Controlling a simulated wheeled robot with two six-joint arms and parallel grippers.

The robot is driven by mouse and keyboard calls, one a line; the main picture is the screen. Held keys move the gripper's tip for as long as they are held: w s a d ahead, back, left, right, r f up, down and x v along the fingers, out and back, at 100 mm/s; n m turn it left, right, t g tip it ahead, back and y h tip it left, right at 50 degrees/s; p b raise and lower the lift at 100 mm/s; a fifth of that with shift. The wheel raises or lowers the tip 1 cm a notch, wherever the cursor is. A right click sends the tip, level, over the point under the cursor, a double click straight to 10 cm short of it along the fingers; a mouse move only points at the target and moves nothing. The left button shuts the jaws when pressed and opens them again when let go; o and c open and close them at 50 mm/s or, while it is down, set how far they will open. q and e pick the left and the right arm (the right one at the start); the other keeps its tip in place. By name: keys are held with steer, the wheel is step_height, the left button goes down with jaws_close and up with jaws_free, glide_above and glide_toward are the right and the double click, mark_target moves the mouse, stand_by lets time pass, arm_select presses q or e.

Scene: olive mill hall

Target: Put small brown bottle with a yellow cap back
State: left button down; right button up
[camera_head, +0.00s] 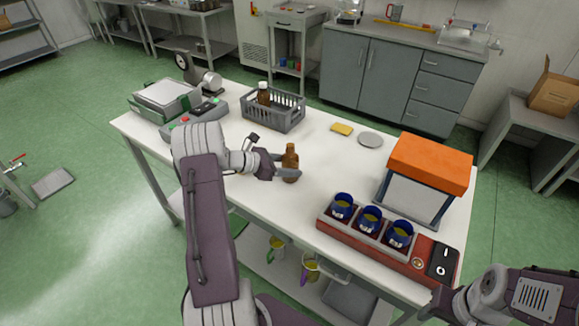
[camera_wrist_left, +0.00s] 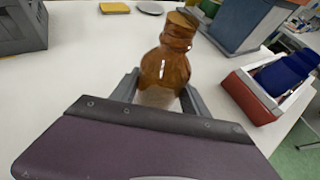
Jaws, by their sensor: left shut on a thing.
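A small brown bottle (camera_head: 290,165) stands upright between the fingers of my left gripper (camera_head: 286,174), over the middle of the white table. In the left wrist view the amber glass bottle (camera_wrist_left: 166,72) sits between both fingers, its lower part hidden behind the gripper body. Its top looks brown-amber; I see no clear yellow on it. I cannot tell whether its base touches the table. A grey crate (camera_head: 272,112) behind it holds another brown bottle with a pale cap (camera_head: 264,93). My right gripper (camera_head: 440,304) shows only partly at the lower right edge.
The white table (camera_head: 330,160) has free room between crate and bottle. A yellow sponge (camera_head: 342,129) and a grey disc (camera_head: 370,140) lie behind. At right are an orange-topped box (camera_head: 430,163) and a red block (camera_head: 375,245) with three blue cups. A scale (camera_head: 168,98) stands left.

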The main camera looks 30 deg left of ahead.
arm_select(q)
steer(key=shift+f, duration=0.15)
steer(key=c, duration=0.6)
jaws_free()
steer(key=shift+o, duration=0.2)
